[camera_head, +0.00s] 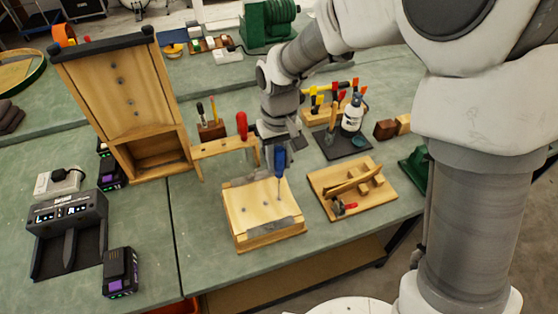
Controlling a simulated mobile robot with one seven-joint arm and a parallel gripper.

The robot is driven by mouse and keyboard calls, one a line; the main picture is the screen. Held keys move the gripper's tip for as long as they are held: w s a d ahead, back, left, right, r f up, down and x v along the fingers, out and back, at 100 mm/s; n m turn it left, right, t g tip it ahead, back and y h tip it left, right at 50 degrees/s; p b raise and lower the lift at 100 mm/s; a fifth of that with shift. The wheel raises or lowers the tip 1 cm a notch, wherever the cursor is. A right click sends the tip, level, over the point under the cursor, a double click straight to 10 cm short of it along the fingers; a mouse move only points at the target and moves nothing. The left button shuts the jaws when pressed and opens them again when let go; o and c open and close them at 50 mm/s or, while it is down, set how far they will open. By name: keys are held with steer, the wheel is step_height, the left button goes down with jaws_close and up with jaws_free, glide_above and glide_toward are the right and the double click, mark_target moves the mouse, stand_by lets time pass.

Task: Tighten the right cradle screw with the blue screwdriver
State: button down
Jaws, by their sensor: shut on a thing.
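The blue screwdriver (280,161) is upright, with its handle at my gripper (279,146) and its shaft pointing down. Its tip is over the right part of a wooden cradle board (240,203). Whether the tip touches a screw is too small to tell. My gripper is shut on the screwdriver, and its fingers are small and partly hidden by my wrist. Small dark screw spots show on the board's top, to the left of the shaft. A grey strip (274,228) lies along the board's front edge.
A wooden rack (212,150) with a red-handled tool (242,125) stands just behind the board. A tall wooden stand (122,90), a charger (66,222) and a battery (120,272) are left.

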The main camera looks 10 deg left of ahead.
steer(key=shift+r, duration=0.2)
steer(key=shift+n+p, duration=0.55)
steer(key=shift+n, duration=0.65)
steer(key=n+p, duration=0.2)
steer(key=n, duration=0.4)
steer(key=shift+r, duration=0.1)
steer(key=shift+n+p, duration=0.35)
steer(key=shift+n, duration=0.45)
steer(key=n+p, duration=0.3)
steer(key=n, duration=0.2)
steer(key=shift+s+r+n, duration=0.1)
steer(key=shift+n, duration=0.2)
steer(key=n+p, duration=0.2)
steer(key=n, duration=0.1)
steer(key=shift+f+n+p, duration=0.25)
steer(key=shift+n+p, duration=0.05)
steer(key=shift+n, duration=0.5)
